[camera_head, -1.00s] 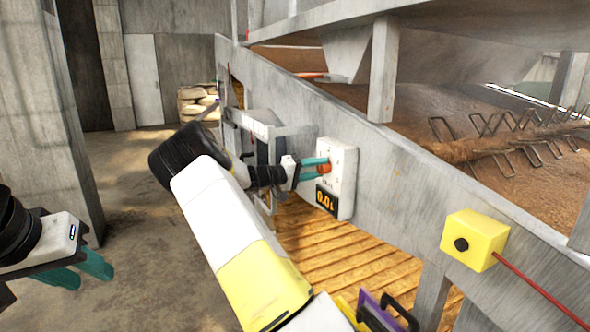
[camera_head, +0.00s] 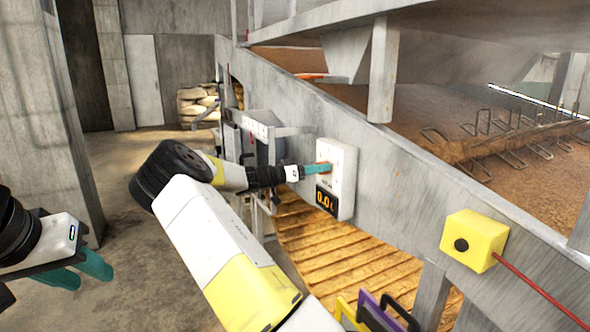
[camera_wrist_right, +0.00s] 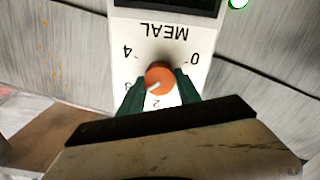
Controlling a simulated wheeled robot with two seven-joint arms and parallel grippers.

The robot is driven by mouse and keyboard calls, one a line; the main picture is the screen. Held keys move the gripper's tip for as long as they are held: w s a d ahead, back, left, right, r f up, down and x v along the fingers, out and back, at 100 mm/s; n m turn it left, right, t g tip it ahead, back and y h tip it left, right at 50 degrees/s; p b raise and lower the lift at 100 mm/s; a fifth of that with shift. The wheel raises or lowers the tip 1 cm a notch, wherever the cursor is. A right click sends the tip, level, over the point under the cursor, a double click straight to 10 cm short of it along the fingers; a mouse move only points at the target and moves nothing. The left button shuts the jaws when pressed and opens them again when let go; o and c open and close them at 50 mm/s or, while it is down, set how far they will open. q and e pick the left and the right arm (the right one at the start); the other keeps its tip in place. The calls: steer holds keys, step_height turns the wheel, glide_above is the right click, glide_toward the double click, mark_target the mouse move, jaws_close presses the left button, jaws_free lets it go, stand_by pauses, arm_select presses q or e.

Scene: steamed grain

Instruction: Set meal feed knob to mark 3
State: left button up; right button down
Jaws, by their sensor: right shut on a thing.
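The orange meal feed knob (camera_wrist_right: 159,78) sits on the white MEAL panel (camera_wrist_right: 122,60), which appears upside down in the right wrist view. Its white pointer line points to the lower left there, between 2 and the partly hidden 3. Marks 4 and 0 also show; mark 1 is hidden. My right gripper (camera_wrist_right: 160,92) is shut on the knob, a green finger at each side. In the head view my right gripper (camera_head: 318,169) reaches the panel (camera_head: 347,170) from the left. My left gripper (camera_head: 86,275) is open and empty at the lower left.
A dark display (camera_head: 326,200) with orange digits, seemingly 0.0, is on the panel's lower part. A yellow box (camera_head: 475,240) with a black button and red cable is on the grey frame to the right. Concrete floor (camera_head: 130,240) is clear at left.

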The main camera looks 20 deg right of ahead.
steer(key=shift+m, duration=0.6)
steer(key=c, duration=0.9)
jaws_free()
steer(key=shift+o, duration=0.2)
steer(key=a, duration=0.8)
steer(key=shift+s, duration=0.25)
steer(key=shift+d, duration=0.1)
